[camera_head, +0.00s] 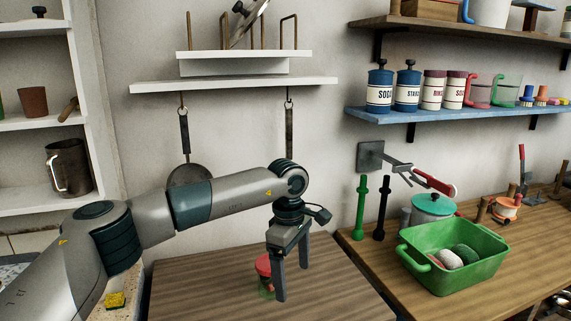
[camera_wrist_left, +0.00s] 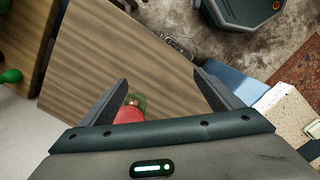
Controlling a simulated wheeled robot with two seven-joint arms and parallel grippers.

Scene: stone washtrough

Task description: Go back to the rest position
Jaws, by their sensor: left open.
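My left gripper (camera_head: 292,268) points down over the wooden table at the centre of the head view. Its two fingers are apart and nothing shows between them there. In the left wrist view the open fingers (camera_wrist_left: 160,85) spread over the wooden surface. A jar with a red lid (camera_head: 264,267) and a greenish base stands on the table just left of and behind the fingers. It also shows in the left wrist view, a red and green shape (camera_wrist_left: 131,112) beside the left finger, partly hidden by the gripper body. My right gripper is in neither view.
A green basin (camera_head: 455,270) with rounded stones stands on the right counter, near a teal-lidded pot (camera_head: 433,206). Green and black upright handles stand by the wall. A blue shelf (camera_head: 440,117) holds canisters and mugs. A yellow sponge (camera_head: 115,299) lies at lower left. The table's front right is clear.

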